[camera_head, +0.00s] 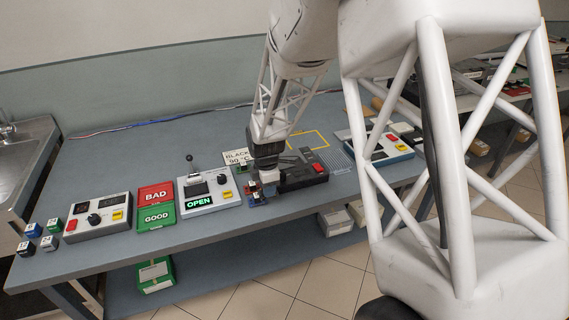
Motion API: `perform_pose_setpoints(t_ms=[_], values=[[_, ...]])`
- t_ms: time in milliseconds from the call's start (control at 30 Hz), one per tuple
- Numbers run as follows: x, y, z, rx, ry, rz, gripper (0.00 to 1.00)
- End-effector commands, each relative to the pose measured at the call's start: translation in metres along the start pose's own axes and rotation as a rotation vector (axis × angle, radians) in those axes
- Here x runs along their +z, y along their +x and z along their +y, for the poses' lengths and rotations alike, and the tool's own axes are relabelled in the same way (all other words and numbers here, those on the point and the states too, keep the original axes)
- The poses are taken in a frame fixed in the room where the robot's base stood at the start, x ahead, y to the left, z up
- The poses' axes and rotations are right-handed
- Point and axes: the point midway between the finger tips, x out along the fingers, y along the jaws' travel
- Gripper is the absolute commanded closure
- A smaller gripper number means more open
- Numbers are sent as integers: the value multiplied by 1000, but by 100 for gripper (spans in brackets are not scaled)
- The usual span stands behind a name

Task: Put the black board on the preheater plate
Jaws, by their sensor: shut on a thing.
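My gripper (268,180) points down at the front middle of the bench. It is shut on a small dark piece, which looks like the black board (270,191); the fingers hide most of it. A dark flat unit with a red button, which looks like the preheater (306,171), lies just right of my gripper. My gripper is at its left end, and I cannot tell whether the held piece touches it. A small blue board (256,196) with a red part lies at the left of my gripper, close to the bench's front edge.
A sign reading BLACK 90 °C (236,156) stands behind my gripper. To the left are a lever unit reading OPEN (209,193), red BAD (156,194) and green GOOD (156,216) areas, a control box (97,217) and several small cubes (48,243). My arm hides part of the right side.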

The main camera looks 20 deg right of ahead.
Motion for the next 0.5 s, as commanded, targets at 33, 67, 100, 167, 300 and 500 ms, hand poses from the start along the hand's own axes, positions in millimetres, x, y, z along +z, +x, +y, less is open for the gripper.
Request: perform_pose_setpoints(t_ms=[33,67,100,167,300,500], values=[[9,-3,2,1,2,0,92],[14,-5,3,1,1,0,92],[22,-8,4,1,1,0,92],[32,-12,6,1,-2,0,92],[59,-22,10,2,-6,0,92],[90,-33,12,0,-14,0,92]])
